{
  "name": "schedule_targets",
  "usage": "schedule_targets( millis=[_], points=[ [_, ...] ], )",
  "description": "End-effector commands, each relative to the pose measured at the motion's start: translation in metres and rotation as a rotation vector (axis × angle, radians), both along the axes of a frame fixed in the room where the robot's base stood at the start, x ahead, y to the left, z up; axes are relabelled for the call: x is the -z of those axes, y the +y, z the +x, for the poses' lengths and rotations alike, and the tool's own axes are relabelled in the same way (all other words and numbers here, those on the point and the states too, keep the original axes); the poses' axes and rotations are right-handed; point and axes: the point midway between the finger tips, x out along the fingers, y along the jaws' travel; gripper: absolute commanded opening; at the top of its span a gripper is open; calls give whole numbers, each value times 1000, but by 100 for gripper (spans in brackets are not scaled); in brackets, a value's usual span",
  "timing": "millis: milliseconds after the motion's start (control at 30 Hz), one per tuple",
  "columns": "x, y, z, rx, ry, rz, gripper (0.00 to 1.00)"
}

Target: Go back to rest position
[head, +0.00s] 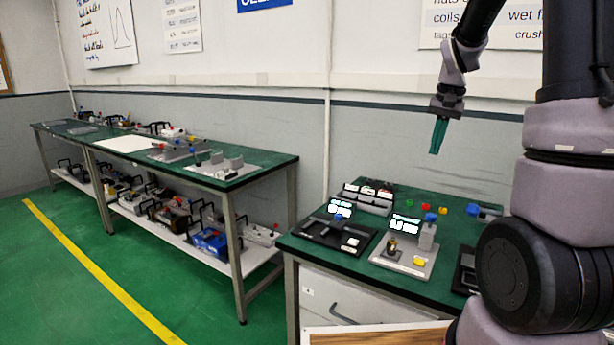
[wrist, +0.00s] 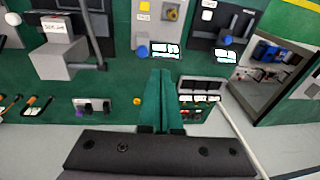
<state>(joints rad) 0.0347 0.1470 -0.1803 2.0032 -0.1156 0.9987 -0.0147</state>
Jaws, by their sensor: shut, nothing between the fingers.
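My gripper (head: 437,136) hangs in the air above the back of the green-topped workbench (head: 460,210), pointing down, with its green fingers together and empty. In the wrist view my gripper (wrist: 158,76) shows its two green fingers side by side, touching nothing. The bench top lies well below it. On the bench stand a grey device with a lit display (head: 405,222) and a black device with a lit display (head: 339,209); both are apart from the gripper.
A grey box with several compartments (head: 366,199) stands at the bench's back left. Small coloured pieces, including a yellow one (head: 443,210), lie near the back. A long second bench (head: 235,183) with a loaded lower shelf stands at the left. The green floor (head: 70,290) is clear.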

Motion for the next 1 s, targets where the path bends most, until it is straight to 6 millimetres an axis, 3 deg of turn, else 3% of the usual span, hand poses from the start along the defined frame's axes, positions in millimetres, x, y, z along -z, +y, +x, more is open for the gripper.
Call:
schedule_targets(
  millis=[33, 200, 400, 600, 700, 833, 1000],
  points=[
    [-20, 11, -15, -12, -41, 11, 0],
    [-66, 44, -65, -54, -155, 37, 0],
    [-100, 77, -131, -104, -286, 54, 0],
    [-113, 101, -190, -151, -404, 55, 0],
    [-113, 108, -210, -165, -442, 54, 0],
    [-112, 112, -223, -176, -470, 51, 0],
    [-111, 114, -227, -178, -476, 50, 0]
  ],
)
